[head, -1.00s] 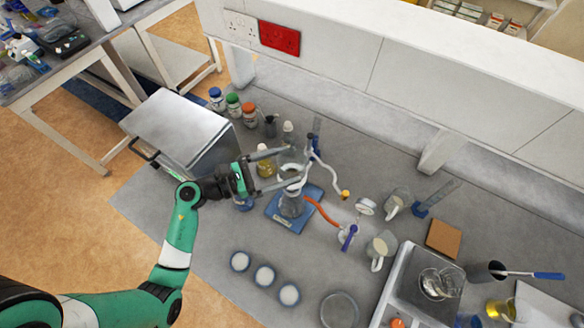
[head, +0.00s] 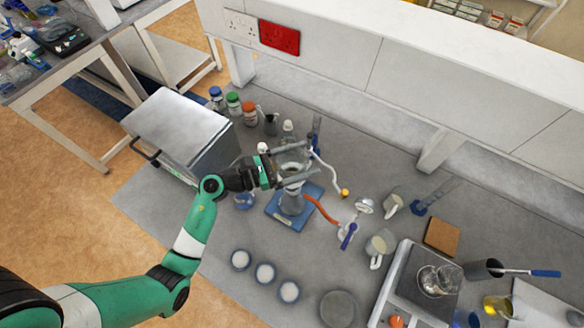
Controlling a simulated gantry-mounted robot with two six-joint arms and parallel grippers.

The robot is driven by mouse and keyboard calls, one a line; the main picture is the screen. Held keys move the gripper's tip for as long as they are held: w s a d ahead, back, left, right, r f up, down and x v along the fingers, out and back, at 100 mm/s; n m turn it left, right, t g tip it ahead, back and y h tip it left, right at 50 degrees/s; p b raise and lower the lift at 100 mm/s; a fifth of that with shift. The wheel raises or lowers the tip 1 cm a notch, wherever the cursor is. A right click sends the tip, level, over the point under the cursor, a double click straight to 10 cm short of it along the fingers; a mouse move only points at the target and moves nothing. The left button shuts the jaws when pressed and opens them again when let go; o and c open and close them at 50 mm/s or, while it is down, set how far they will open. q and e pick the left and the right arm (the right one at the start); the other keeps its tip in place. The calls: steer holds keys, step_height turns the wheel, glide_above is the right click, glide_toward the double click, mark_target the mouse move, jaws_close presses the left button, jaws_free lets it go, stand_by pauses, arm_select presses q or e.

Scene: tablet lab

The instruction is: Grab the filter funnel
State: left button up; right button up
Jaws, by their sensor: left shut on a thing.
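The filter funnel (head: 292,166) is a pale, partly see-through cup on top of a glass flask (head: 291,204). The flask stands upright on a blue base plate (head: 281,218). My left gripper (head: 305,161) comes in from the left, with one finger on the far side of the funnel and one on the near side, shut on it. The fingers hide parts of the funnel's sides. The funnel still appears seated over the flask; I cannot tell any gap. My right gripper is not in view.
An orange tube (head: 321,209) and a white tube (head: 328,170) lie right of the flask. A metal box (head: 180,122) stands to the left, with several capped bottles behind. Several small round dishes (head: 265,273) lie in front. Beakers (head: 378,246) and a balance (head: 400,282) are to the right.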

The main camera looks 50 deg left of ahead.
arm_select(q)
steer(key=shift+r, duration=0.1)
steer(key=shift+r, duration=0.2)
steer(key=r, duration=0.1)
steer(key=r+p, duration=0.1)
steer(key=r, duration=0.2)
steer(key=shift+s+d+r+p, duration=0.1)
steer(key=shift+s+d+p, duration=0.2)
steer(key=shift+s, duration=0.1)
steer(key=s+r, duration=0.1)
steer(key=s+d+r+p, duration=0.1)
steer(key=r, duration=0.1)
steer(key=s+r, duration=0.1)
steer(key=shift+s+d+r+p, duration=0.3)
steer(key=shift+d+p, duration=0.05)
steer(key=shift+p, duration=0.05)
steer(key=s+d+r, duration=0.3)
steer(key=s+d, duration=0.1)
steer(key=s, duration=0.4)
steer(key=shift+d+r, duration=0.15)
steer(key=shift+r, duration=0.15)
